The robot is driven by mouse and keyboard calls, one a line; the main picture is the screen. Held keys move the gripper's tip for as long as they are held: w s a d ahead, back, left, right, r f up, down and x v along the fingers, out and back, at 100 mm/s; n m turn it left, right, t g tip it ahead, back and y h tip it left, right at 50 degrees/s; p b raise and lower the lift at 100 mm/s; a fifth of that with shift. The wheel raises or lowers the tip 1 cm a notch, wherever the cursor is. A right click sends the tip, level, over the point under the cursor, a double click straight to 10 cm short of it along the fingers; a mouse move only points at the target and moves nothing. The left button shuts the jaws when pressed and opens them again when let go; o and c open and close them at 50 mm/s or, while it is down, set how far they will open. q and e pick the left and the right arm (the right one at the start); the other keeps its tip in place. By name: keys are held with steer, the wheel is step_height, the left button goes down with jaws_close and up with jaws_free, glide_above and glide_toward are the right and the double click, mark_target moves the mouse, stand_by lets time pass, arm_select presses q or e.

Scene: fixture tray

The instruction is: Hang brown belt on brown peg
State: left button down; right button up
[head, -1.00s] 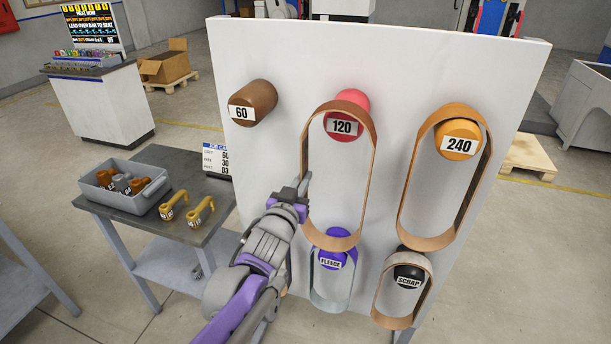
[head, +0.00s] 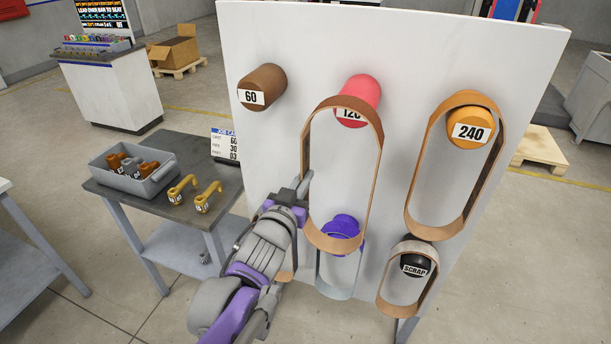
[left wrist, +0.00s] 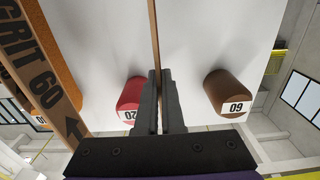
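The brown belt (head: 374,165) is an upright long loop in front of the board, overlapping the red peg's label. My left gripper (head: 303,188) is shut on its left side; the left wrist view shows the belt edge-on (left wrist: 155,35) between the fingers (left wrist: 160,100). Printing "GRIT 60" shows on the belt's other side (left wrist: 40,70). The brown peg (head: 262,87), labelled 60, is at the board's upper left, empty, above and left of my left gripper. It also shows right of the fingers in the left wrist view (left wrist: 226,92). My right gripper is out of view.
The white board (head: 300,40) also bears a red 120 peg (head: 362,92), an orange 240 peg (head: 470,125) with a belt (head: 414,185), a purple peg (head: 343,222) with a pale loop, and a black SCRAP peg (head: 414,262) with a belt. A grey bin (head: 150,180) stands left.

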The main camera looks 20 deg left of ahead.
arm_select(q)
steer(key=s, duration=0.6)
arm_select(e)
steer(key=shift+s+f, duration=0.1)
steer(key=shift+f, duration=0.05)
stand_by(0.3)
arm_select(q)
steer(key=shift+w+a, duration=0.1)
steer(key=shift+a, duration=0.1)
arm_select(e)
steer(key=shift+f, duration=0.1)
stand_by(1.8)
